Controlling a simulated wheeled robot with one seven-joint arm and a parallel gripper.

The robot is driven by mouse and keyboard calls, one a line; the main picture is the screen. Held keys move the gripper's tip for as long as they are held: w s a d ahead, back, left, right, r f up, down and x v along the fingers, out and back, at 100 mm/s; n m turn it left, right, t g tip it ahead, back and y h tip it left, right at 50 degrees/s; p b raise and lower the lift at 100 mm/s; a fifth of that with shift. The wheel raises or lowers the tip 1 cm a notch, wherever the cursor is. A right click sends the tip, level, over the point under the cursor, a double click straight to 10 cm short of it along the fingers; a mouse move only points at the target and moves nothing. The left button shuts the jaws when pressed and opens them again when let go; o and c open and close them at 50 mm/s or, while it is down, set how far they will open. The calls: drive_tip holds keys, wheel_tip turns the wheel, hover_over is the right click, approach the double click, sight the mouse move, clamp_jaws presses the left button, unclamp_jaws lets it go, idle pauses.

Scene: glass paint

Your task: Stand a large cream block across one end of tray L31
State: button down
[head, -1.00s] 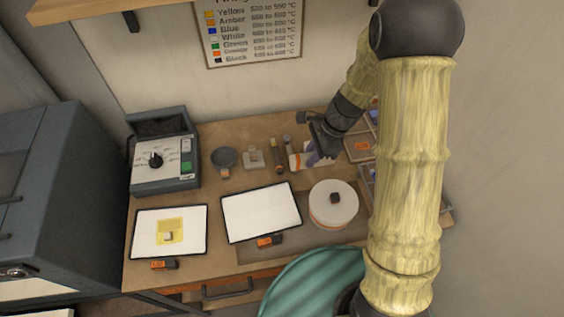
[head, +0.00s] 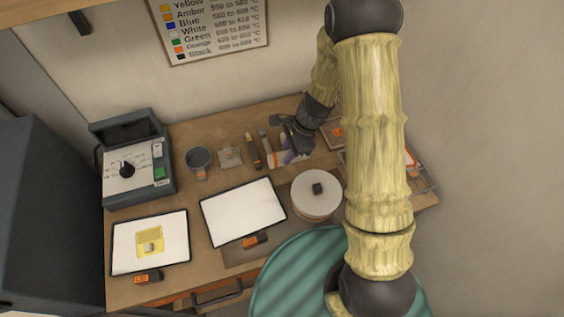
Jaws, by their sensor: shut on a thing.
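Two white trays with dark rims lie on the wooden bench in the head view. The left tray (head: 128,235) bears a yellow patch (head: 150,235) with a small pale cream block (head: 150,248) on it. The right tray (head: 243,212) is bare. Each has an orange tag at its front edge; I cannot read for certain which is L31. My gripper (head: 289,153) is low over the back of the bench, behind the round white disc. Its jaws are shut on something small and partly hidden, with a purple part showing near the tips. I cannot make out a large cream block there.
A round white disc (head: 308,208) with a dark knob stands right of the trays. A control box (head: 134,172), a grey cup (head: 198,160) and slim tools (head: 253,151) line the back. Shallow boxes (head: 425,180) are at the right, partly behind my arm.

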drive_tip(key=shift+f, duration=0.65)
drive_tip(key=shift+f+p, duration=0.3)
drive_tip(key=shift+f, duration=1.8)
drive_tip(key=shift+f, duration=0.15)
drive_tip(key=c, duration=1.3)
unclamp_jaws()
drive_tip(key=b+v, duration=0.1)
drive_tip(key=v, duration=1.1)
